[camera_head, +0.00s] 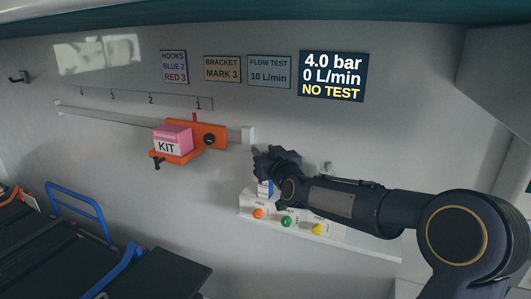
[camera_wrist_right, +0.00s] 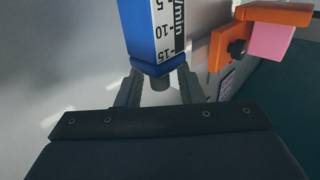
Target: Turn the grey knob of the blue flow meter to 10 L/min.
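The blue flow meter (camera_wrist_right: 150,32) fills the top of the right wrist view, its white scale marked 5, 10 and 15. The grey knob (camera_wrist_right: 160,83) is at the meter's end. My right gripper's fingers (camera_wrist_right: 160,91) stand apart, one on each side of the knob, with a gap visible at both sides. The display (camera_head: 332,76) reads 4.0 bar, 0 L/min, NO TEST. My left gripper is not in view.
A white panel (camera_head: 247,208) with orange, green and yellow round parts lies below the gripper. An orange bracket (camera_head: 215,134) with a pink KIT box (camera_head: 172,140) sits on a wall rail to the left. A sign (camera_head: 269,72) reads FLOW TEST 10 L/min.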

